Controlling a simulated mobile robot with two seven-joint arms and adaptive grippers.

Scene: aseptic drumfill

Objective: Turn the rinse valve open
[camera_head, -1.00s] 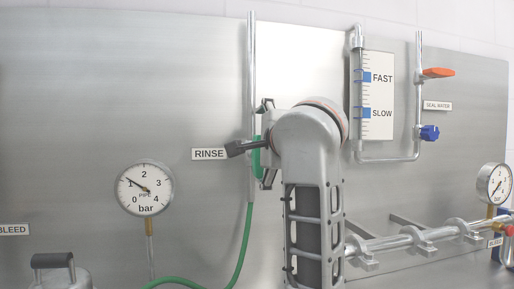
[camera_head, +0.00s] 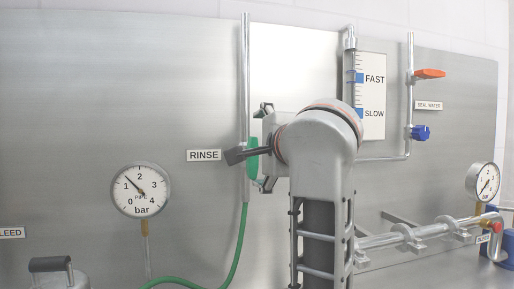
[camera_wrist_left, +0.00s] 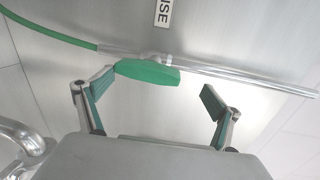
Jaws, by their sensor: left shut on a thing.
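The rinse valve's green handle (camera_head: 253,157) sits on a thin upright metal pipe (camera_head: 245,75), right of the RINSE label (camera_head: 204,155). In the left wrist view the handle (camera_wrist_left: 148,72) lies nearly along the pipe, slightly tilted. My left gripper (camera_head: 266,148) is at the handle, with one finger above and one below it. Exact contact is hard to see. A dark stub beside the handle partly covers it. My right gripper is not in view.
A green hose (camera_head: 239,245) runs down from the pipe. A pipe gauge (camera_head: 140,190) hangs at left. A flow tube with FAST and SLOW marks, an orange handle (camera_head: 429,73) and a blue valve (camera_head: 419,132) are at right. Horizontal pipework (camera_head: 400,240) lies lower right.

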